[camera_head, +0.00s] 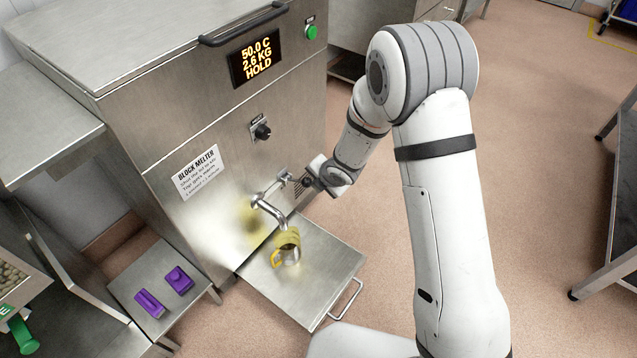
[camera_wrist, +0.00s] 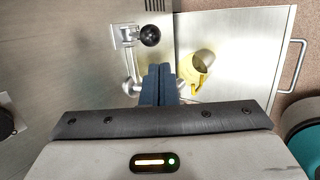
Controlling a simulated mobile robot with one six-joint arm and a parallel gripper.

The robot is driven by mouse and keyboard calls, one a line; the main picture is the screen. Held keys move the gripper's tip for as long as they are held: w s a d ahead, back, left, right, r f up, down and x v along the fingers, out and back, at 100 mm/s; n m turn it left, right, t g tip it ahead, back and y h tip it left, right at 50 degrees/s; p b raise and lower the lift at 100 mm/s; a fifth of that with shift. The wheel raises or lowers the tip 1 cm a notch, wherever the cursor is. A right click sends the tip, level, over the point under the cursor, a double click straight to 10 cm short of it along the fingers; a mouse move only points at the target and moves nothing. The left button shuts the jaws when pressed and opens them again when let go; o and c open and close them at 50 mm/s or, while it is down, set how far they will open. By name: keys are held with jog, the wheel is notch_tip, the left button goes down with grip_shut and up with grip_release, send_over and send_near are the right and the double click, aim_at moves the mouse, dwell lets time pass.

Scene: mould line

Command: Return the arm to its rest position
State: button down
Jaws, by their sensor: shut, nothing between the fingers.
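My gripper (camera_wrist: 158,72) is shut with nothing between its fingers. In the wrist view its dark blue fingertips are together in front of the melter's tap (camera_wrist: 131,50), which has a black ball knob. In the head view my gripper (camera_head: 308,186) is beside the tap (camera_head: 268,207) on the melter's front, at its right. My white arm (camera_head: 445,200) reaches out and down to it. I cannot tell whether the fingers touch the tap.
The steel block melter (camera_head: 215,120) has a display reading 50.0 C, 2.6 KG, HOLD. Two purple items (camera_head: 150,303) lie on a low steel shelf at left. A steel table (camera_head: 620,150) stands at the right edge. The floor (camera_head: 540,130) right of my arm is clear.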

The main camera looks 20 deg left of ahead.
dwell(0.4)
jog(key=s+d+r+m+t+h+p, duration=0.1)
jog(key=d+r+m+h+p, duration=0.1)
jog(key=d+r+m+p, duration=0.75)
jog(key=d+r+m+h+p, duration=0.3)
jog(key=d+r, duration=0.7)
jog(key=r, duration=0.9)
jog(key=s+d+r+m+g+p, duration=0.1)
jog(key=s+d+r+m+p, duration=0.5)
jog(key=s+r+m, duration=0.3)
jog(key=s+d+r+m+g+p, duration=0.1)
jog(key=s+d+r+m+p, duration=0.5)
jog(key=s+r+m, duration=0.3)
jog(key=s+r, duration=0.4)
jog(key=shift+r+g, duration=0.35)
jog(key=shift+g, duration=0.05)
jog(key=shift+m, duration=0.25)
